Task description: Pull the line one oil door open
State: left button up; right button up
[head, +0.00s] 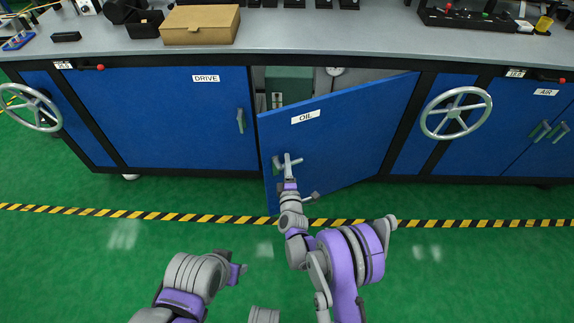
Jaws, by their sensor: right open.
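The blue oil door (345,135), labelled OIL, stands partly open. It is hinged on its right side and its left edge is swung out toward me. A grey-green handle (277,166) sits near its left edge. My right gripper (290,160) is at that handle, with its jaws open; whether it touches the handle I cannot tell. Behind the door a grey-green box (288,82) and a round gauge (336,71) show in the cabinet opening. My left arm is low in the view; its gripper's fingers cannot be made out.
The closed drive door (170,115) is to the left, with its own handle (241,120). Handwheels (456,113) stand out from the cabinet on both sides. A cardboard box (200,25) lies on the grey worktop (330,30). The green floor before the cabinet is clear, crossed by a striped line (150,215).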

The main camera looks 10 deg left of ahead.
jog(key=p+v, duration=0.1)
jog(key=v, duration=0.9)
jog(key=shift+s, duration=0.4)
jog(key=shift+d, duration=0.1)
